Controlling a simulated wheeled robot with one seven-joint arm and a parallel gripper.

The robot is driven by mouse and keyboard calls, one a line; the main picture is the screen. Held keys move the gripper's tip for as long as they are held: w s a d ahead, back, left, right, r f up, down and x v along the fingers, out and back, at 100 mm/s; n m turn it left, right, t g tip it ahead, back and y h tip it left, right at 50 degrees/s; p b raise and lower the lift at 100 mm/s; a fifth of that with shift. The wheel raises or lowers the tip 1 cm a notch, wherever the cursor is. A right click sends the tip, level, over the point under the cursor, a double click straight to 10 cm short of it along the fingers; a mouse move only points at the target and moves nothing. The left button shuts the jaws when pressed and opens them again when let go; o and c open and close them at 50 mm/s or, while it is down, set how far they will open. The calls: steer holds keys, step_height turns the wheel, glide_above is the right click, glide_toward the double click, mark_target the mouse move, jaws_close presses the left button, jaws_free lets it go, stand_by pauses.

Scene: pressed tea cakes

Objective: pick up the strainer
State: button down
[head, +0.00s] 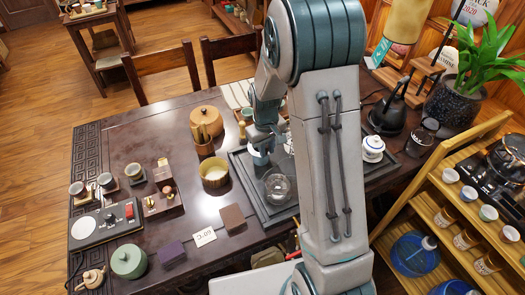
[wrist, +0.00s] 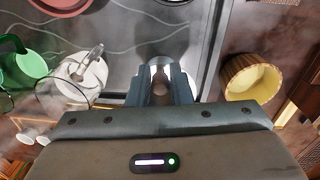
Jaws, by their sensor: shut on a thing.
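My gripper (head: 262,142) is at the left part of the dark tea tray (head: 243,183), pointing down. In the wrist view its two fingers (wrist: 160,92) are closed on a small shiny metal thing (wrist: 160,72), which looks like the strainer. The fingers hide most of it, and I cannot tell whether it is clear of the tray. In the head view a pale rounded thing (head: 260,158) shows just under the fingers; I cannot tell whether it is the strainer or a cup.
A glass pitcher (head: 278,188) stands on the tray near my gripper. A yellow-lined container (head: 214,173) and a wooden holder (head: 205,147) stand to the left. A white lidded bowl (head: 372,148) stands right of my arm. The table's left middle is clear.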

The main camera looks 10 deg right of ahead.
step_height(320, 180, up, 11)
steer(key=shift+r, duration=0.2)
stand_by(0.4)
